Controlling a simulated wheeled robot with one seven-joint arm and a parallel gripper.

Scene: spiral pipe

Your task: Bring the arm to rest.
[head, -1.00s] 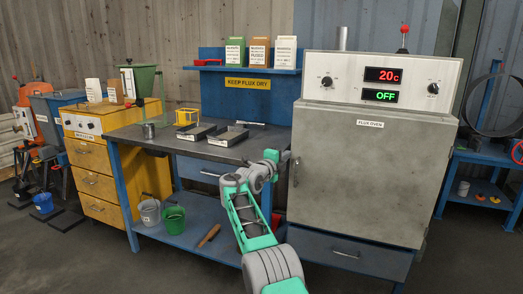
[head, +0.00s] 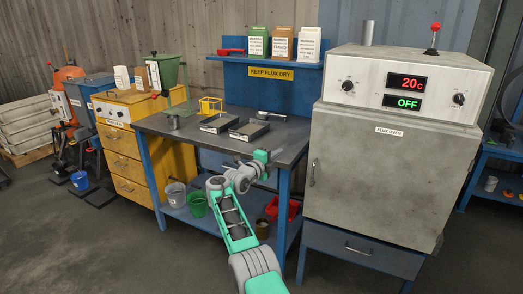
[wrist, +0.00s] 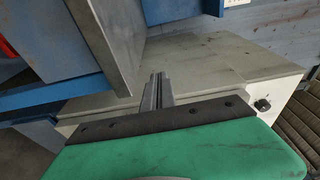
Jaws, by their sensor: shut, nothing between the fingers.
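My green and grey arm reaches forward in the head view, and my gripper (head: 275,154) is at its end, by the bench's right front edge and left of the oven. In the wrist view my gripper (wrist: 158,90) shows its two thin grey fingers together, with nothing between them. The flux oven (head: 372,165) stands to the right with its door closed. Its displays read 20c and OFF. In the head view the fingers are small, and whether they clear the bench edge is hard to tell.
Yellow drawers (head: 126,167) stand left. Open floor lies in front.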

